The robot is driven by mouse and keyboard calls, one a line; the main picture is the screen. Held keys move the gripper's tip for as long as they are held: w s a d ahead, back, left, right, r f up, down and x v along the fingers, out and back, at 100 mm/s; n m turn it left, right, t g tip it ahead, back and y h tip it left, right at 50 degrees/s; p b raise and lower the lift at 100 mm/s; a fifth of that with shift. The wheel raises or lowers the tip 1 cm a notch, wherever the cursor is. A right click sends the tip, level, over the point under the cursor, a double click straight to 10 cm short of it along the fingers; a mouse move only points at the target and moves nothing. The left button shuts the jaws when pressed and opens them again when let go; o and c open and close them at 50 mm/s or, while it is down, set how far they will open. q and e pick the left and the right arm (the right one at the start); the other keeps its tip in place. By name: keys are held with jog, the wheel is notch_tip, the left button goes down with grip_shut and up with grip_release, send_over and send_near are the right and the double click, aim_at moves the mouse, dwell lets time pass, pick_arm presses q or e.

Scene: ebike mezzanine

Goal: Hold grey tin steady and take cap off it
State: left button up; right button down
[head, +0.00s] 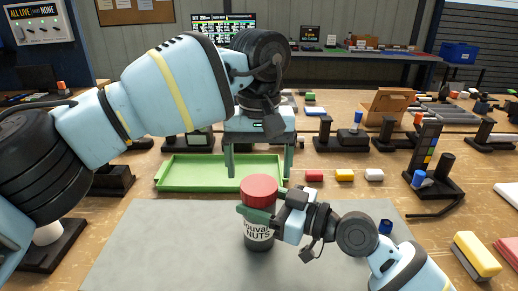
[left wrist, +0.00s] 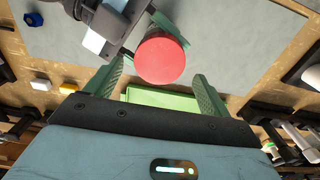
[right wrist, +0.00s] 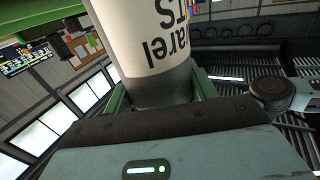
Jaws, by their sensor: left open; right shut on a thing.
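The grey tin (head: 258,230) stands upright on the grey mat, with a white label reading something like "NUTS". Its red cap (head: 259,190) is on top; it also shows from above in the left wrist view (left wrist: 161,58). My right gripper (head: 258,216) is shut around the tin just below the cap; the tin fills its jaws in the right wrist view (right wrist: 160,85). My left gripper (head: 258,174) is open and empty, pointing down, above and behind the cap. In the left wrist view its fingers (left wrist: 160,90) lie on either side of the cap's near edge, apart from it.
A green tray (head: 180,173) lies behind the grey mat (head: 150,240). Red, yellow and white blocks (head: 344,175) sit right of the tray. Black stands (head: 433,165) and a yellow-white block (head: 476,256) are at the right. The mat's left part is clear.

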aim_at(259, 184)
pick_arm(q)
jog(key=shift+f, duration=2.2)
